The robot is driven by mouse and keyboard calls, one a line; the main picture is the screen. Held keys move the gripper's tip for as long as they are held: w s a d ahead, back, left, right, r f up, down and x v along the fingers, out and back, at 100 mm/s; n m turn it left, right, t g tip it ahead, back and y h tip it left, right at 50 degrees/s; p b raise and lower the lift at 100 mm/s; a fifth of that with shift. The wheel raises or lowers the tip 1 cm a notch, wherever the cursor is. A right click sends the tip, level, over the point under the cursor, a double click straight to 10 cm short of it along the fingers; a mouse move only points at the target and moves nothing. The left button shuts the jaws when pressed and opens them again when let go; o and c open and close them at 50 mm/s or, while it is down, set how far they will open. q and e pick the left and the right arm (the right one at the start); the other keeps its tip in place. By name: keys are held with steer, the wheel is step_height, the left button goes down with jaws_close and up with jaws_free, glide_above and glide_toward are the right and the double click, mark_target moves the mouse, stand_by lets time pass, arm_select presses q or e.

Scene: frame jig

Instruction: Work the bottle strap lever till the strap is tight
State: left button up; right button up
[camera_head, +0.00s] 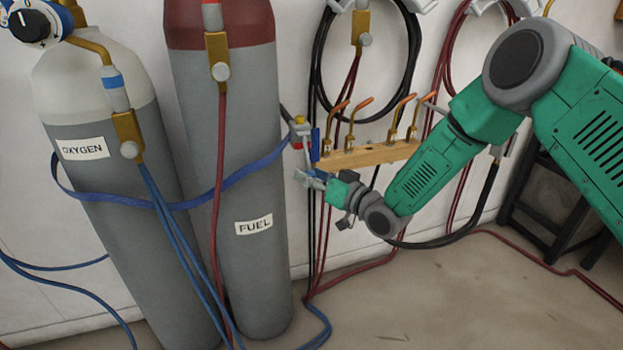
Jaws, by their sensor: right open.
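A blue strap (180,205) runs across the front of the grey oxygen cylinder (120,240) and the fuel cylinder (230,170). It sags on the oxygen cylinder's left side. Its right end rises to a small ratchet fitting (298,130) at the wall, just right of the fuel cylinder. The fitting has a metal body with small red and yellow parts; its lever is too small to make out clearly. My right gripper (304,178) is open just below the fitting, pointing left. I cannot tell whether it touches anything. My left gripper is out of view.
A wooden torch rack (366,154) with several copper torches (335,125) stands close above my right wrist. Coiled black hoses (415,50) hang on the wall. Red and blue hoses hang in front of the cylinders and trail over the floor (400,300). A dark stand (550,205) is at right.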

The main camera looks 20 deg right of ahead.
steer(key=shift+a+r, duration=0.1)
steer(key=shift+a, duration=0.25)
steer(key=shift+w+d, duration=0.1)
steer(key=shift+d, duration=0.15)
jaws_close()
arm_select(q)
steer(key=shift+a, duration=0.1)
arm_select(e)
steer(key=shift+d, duration=0.1)
